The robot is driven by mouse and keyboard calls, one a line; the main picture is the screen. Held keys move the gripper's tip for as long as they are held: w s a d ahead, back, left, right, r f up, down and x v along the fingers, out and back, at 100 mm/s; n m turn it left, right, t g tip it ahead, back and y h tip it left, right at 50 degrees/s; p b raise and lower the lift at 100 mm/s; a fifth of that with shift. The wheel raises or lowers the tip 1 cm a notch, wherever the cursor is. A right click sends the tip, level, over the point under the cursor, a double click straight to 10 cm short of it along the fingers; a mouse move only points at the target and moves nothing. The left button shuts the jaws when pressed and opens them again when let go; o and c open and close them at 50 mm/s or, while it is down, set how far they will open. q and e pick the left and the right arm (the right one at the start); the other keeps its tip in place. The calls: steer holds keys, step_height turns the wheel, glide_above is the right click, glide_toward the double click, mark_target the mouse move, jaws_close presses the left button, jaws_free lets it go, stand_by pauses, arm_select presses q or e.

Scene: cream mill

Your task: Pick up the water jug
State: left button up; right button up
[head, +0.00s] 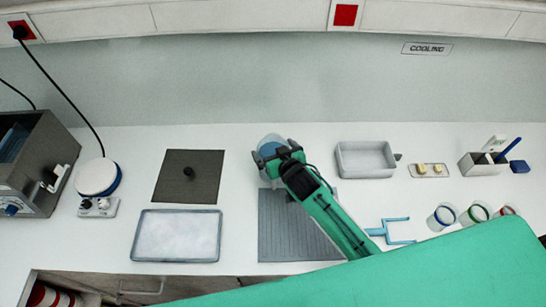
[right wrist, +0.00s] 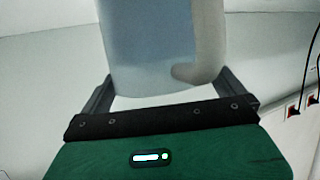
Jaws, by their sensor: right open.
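The water jug (head: 271,144) is a translucent, pale blue-white vessel. It stands near the back of the counter in the head view, partly hidden by my right gripper (head: 278,156). In the right wrist view the jug (right wrist: 155,45) fills the upper middle. The open fingers of my right gripper (right wrist: 172,95) stand on either side of its near end. Whether either finger touches it I cannot tell. My left gripper is not in view.
A grey ribbed mat (head: 285,240) lies under my right arm. A dark square board (head: 189,177), a white tray (head: 175,236) and a scale-like white device (head: 97,178) are to the left. A grey bin (head: 365,160) and several coloured-rim cups (head: 441,217) are to the right.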

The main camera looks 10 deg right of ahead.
steer(key=shift+w+a+f, duration=0.1)
steer(key=shift+w+f, duration=0.1)
steer(key=shift+w, duration=0.2)
steer(key=shift+c, duration=0.4)
steer(key=c, duration=1.5)
steer(key=shift+w+r, duration=0.1)
steer(key=shift+c, duration=0.7)
